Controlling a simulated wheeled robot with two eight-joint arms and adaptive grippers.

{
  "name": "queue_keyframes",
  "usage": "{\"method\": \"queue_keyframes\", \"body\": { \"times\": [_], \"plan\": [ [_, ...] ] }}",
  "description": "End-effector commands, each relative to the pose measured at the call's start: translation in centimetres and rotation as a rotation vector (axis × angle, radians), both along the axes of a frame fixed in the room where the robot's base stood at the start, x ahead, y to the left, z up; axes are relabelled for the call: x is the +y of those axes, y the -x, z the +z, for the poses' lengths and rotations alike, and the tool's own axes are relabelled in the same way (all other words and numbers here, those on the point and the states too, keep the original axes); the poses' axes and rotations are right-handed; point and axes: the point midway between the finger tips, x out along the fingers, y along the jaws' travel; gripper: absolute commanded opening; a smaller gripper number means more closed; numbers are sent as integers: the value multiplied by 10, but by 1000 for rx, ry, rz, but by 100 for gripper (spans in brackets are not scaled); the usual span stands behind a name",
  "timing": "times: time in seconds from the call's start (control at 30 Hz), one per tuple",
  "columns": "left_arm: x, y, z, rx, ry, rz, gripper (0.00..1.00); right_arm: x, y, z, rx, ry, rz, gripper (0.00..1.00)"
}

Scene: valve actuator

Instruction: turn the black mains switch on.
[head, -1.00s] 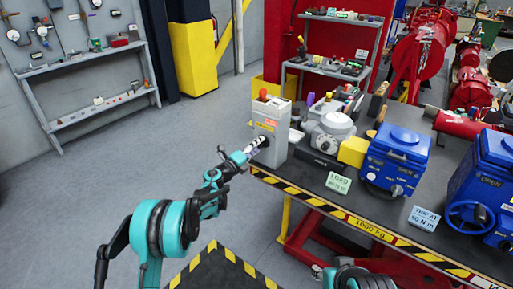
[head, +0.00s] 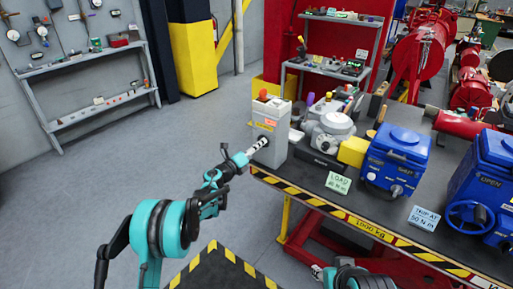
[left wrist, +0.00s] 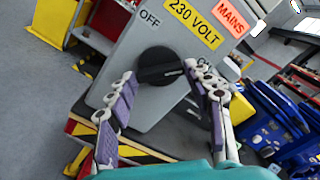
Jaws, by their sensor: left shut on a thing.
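The black mains switch (left wrist: 158,66) is a round knob with a raised bar on the face of a grey switch box (head: 270,120). The bar lies nearly level in the left wrist view, its right end towards the partly hidden ON mark (left wrist: 203,63); the OFF mark (left wrist: 150,18) is above left. My left gripper (head: 259,146) reaches the box face from the left. In the left wrist view its purple-padded fingers (left wrist: 159,72) are shut on the switch, one on each side. In the head view the fingers hide most of the knob.
The box stands at the left end of a workbench with a striped edge (head: 352,221). A grey device (head: 331,132), a yellow block (head: 353,151) and blue valve actuators (head: 398,158) stand to its right. The floor left of the bench is clear.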

Motion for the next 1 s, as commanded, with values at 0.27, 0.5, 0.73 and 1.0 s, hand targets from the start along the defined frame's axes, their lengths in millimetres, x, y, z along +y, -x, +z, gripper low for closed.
{"method": "queue_keyframes", "body": {
  "times": [0.27,0.5,0.73,1.0],
  "plan": [
    [-1,0,-1,0,0,-2,72,0,0,0,0,0,0,40],
    [0,0,0,1,0,-1,72,0,0,0,0,0,0,40],
    [15,18,0,1,1,1,72,0,0,0,0,0,0,40],
    [49,67,0,1,1,1,72,0,0,0,0,0,0,40]
  ]
}}
